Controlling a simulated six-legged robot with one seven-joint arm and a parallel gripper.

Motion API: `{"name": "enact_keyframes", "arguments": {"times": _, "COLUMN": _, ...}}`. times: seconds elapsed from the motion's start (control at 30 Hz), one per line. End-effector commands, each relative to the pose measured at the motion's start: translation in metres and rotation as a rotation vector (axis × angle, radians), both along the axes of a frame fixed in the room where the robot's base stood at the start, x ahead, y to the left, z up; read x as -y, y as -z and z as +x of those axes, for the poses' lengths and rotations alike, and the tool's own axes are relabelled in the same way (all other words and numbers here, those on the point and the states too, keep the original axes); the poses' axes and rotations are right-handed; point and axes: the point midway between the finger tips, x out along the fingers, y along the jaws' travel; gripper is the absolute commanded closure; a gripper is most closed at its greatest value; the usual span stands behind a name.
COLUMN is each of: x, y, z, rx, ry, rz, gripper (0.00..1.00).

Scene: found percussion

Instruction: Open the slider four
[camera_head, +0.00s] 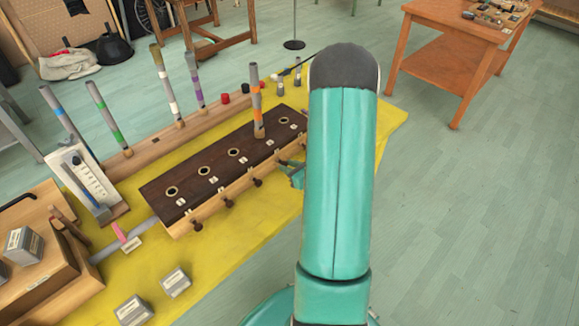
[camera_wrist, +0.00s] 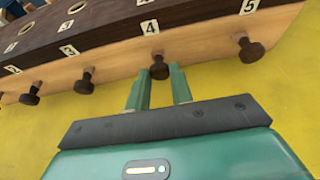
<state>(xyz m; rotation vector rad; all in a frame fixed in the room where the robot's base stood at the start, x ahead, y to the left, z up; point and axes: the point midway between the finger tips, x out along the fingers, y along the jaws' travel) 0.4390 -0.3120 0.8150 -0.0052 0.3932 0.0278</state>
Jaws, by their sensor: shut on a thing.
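A long dark-topped wooden box (camera_head: 222,172) with a row of round holes lies on the yellow cloth. Its pale front face carries a row of dark knobs with number labels. In the wrist view, the slider four knob (camera_wrist: 159,68) sits below the "4" label (camera_wrist: 149,27). My gripper (camera_wrist: 160,78) has its two green fingers around this knob and is shut on it. The slider five knob (camera_wrist: 251,50) is to the right, the slider three knob (camera_wrist: 84,83) to the left. In the head view, my gripper (camera_head: 292,172) is partly hidden by my arm.
A grey and orange striped tube (camera_head: 257,100) stands upright in one hole of the box. Other striped tubes stand in a wooden rack (camera_head: 150,145) behind.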

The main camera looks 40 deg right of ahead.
Motion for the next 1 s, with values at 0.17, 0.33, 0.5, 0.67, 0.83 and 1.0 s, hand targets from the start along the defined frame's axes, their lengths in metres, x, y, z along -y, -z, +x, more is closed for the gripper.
{"name": "enact_keyframes", "arguments": {"times": 0.17, "x": 0.001, "y": 0.0, "z": -0.014, "rx": 0.0, "ry": 0.001, "rz": 0.001, "gripper": 1.0}}
{"name": "enact_keyframes", "arguments": {"times": 0.33, "x": 0.001, "y": -0.001, "z": -0.03, "rx": 0.001, "ry": 0.0, "rz": 0.0, "gripper": 1.0}}
{"name": "enact_keyframes", "arguments": {"times": 0.5, "x": 0.001, "y": -0.001, "z": -0.029, "rx": 0.001, "ry": -0.001, "rz": -0.001, "gripper": 1.0}}
{"name": "enact_keyframes", "arguments": {"times": 0.67, "x": 0.001, "y": -0.001, "z": -0.029, "rx": 0.001, "ry": -0.001, "rz": -0.001, "gripper": 0.55}}
{"name": "enact_keyframes", "arguments": {"times": 0.83, "x": 0.001, "y": 0.0, "z": -0.029, "rx": 0.001, "ry": -0.001, "rz": -0.001, "gripper": 0.55}}
{"name": "enact_keyframes", "arguments": {"times": 1.0, "x": 0.001, "y": -0.002, "z": -0.032, "rx": 0.001, "ry": 0.001, "rz": -0.001, "gripper": 0.55}}
